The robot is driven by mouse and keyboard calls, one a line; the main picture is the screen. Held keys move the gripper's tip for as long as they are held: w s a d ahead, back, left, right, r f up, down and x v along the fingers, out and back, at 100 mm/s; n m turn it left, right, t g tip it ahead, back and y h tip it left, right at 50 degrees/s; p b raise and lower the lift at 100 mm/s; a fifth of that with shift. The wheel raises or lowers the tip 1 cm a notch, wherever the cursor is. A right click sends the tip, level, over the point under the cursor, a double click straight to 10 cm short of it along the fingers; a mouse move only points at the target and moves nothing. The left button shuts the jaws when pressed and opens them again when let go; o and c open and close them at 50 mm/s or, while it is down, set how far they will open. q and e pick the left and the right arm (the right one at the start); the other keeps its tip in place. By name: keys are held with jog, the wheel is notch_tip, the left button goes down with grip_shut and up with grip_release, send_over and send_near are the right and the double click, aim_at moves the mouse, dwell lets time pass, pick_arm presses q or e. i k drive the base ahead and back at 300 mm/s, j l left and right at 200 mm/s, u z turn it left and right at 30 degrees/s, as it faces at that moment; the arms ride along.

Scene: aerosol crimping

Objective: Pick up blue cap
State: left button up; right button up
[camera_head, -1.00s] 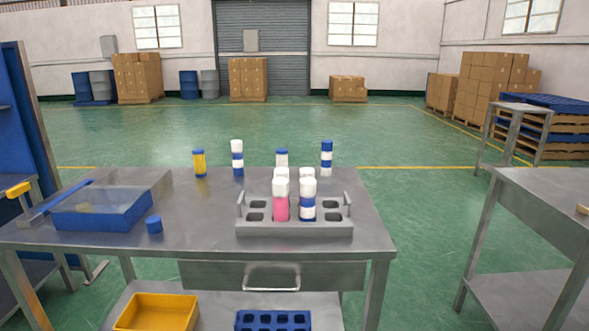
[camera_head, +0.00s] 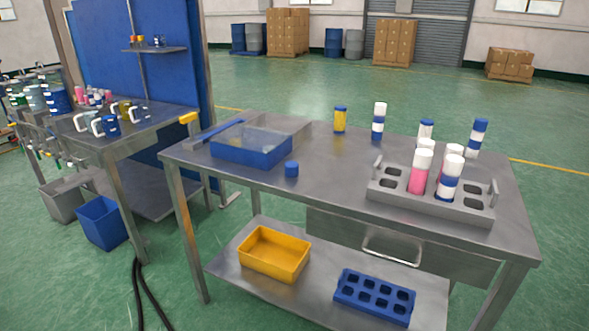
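The blue cap (camera_head: 291,169) is a small blue cylinder on the steel table (camera_head: 333,186). It stands upright near the front edge, just right of the blue tray (camera_head: 251,147), with a small gap between them. Nothing covers it. Neither of my grippers shows in the head view, so I cannot see whether they are open or shut.
A grey rack (camera_head: 437,207) with several cans stands on the table's right. More cans stand along the back, including a yellow one (camera_head: 340,120). A yellow bin (camera_head: 274,252) and a blue crate (camera_head: 374,297) are on the lower shelf. Clear tabletop lies right of the cap.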

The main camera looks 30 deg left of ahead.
aim_at(292, 167)
jog(key=i+j, duration=0.1)
jog(key=j, duration=0.3)
jog(key=i+j, duration=0.15)
jog(key=j, duration=0.25)
jog(key=i+j, duration=0.1)
jog(key=j, duration=0.3)
jog(key=i+j, duration=0.1)
jog(key=j, duration=0.3)
jog(key=i+j, duration=0.15)
jog(key=j, duration=0.25)
jog(key=i+j, duration=0.1)
jog(key=j, duration=0.3)
jog(key=i+j, duration=0.1)
jog(key=j, duration=0.3)
jog(key=i+j, duration=0.1)
jog(key=j, duration=0.3)
jog(key=i+j+z, duration=0.1)
jog(key=j+z, duration=0.4)
jog(key=j, duration=0.25)
jog(key=z, duration=0.75)
jog(key=u, duration=0.2)
